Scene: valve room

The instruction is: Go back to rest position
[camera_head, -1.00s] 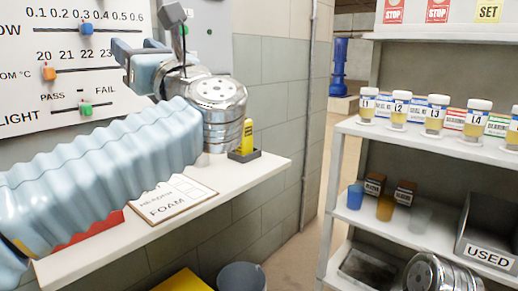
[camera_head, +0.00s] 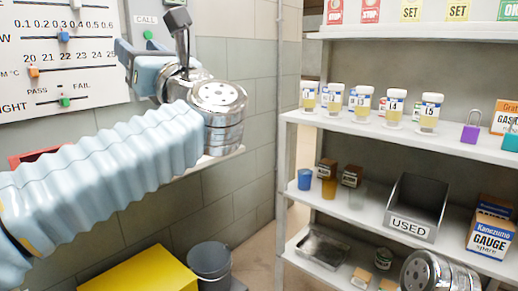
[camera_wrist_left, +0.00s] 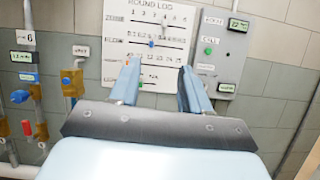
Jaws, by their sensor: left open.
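My left gripper (camera_wrist_left: 155,85) shows in the left wrist view with its two blue fingers apart and nothing between them. It faces the wall with the ROUND LOG board (camera_wrist_left: 148,25). In the head view my left arm, in a pale blue ribbed sleeve, comes in from the left, and the left gripper (camera_head: 122,50) is raised in front of the log board (camera_head: 50,45). A metal joint of my right arm shows at the bottom right edge, but the right gripper is not in view.
A wall ledge (camera_head: 185,170) is partly behind my left arm. A yellow box (camera_head: 145,272) and grey bin (camera_head: 210,262) stand below.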

